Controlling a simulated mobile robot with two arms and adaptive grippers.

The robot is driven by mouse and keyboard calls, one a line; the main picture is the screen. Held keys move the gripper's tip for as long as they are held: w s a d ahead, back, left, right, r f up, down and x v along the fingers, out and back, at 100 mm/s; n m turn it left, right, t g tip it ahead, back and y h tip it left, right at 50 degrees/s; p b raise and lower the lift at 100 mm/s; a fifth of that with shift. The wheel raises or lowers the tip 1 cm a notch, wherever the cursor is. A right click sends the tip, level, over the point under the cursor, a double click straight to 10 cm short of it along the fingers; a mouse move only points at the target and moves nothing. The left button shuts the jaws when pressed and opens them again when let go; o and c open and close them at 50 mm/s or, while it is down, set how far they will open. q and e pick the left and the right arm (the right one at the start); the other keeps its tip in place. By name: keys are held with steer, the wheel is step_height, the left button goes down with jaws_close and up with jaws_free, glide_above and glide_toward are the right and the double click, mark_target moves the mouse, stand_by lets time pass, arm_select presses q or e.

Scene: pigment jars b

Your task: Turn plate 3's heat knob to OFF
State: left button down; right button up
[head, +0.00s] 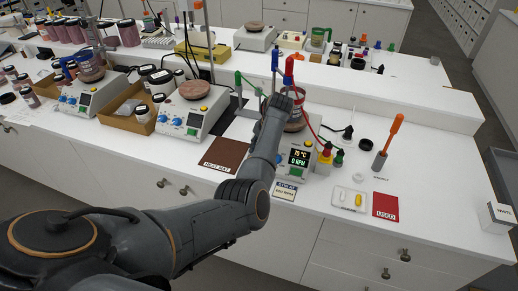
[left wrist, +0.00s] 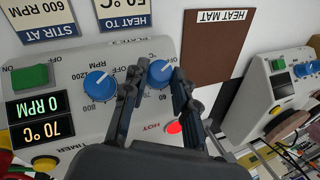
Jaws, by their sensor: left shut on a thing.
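Plate 3 (head: 312,170) is the pale hot plate at the right of the bench, partly hidden by my left arm in the head view. In the left wrist view its panel (left wrist: 70,65) appears upside down. Its heat knob (left wrist: 159,70) is blue and sits between the fingers of my left gripper (left wrist: 155,88), which is shut on it. The stir knob (left wrist: 101,86), also blue, is beside it, clear of the fingers. The display (left wrist: 42,117) reads 0 RPM and 70 °C. A red HOT light (left wrist: 174,127) is lit. My right gripper is not in view.
A brown heat mat (head: 225,153) lies left of plate 3. Another hot plate (head: 185,120) stands farther left. Stir and heat cards, a white tray (head: 348,200) and a red USED card (head: 385,206) lie at the front. An orange-handled tool (head: 388,140) stands in a holder at right.

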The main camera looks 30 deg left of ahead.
arm_select(q)
steer(key=shift+s+f+n+h, duration=0.1)
steer(key=shift+n+h, duration=0.3)
stand_by(0.3)
steer(key=c, duration=1.1)
jaws_free()
steer(key=shift+o, duration=0.2)
steer(key=shift+r, duration=0.3)
steer(key=v, duration=1.1)
steer(key=shift+r, duration=0.2)
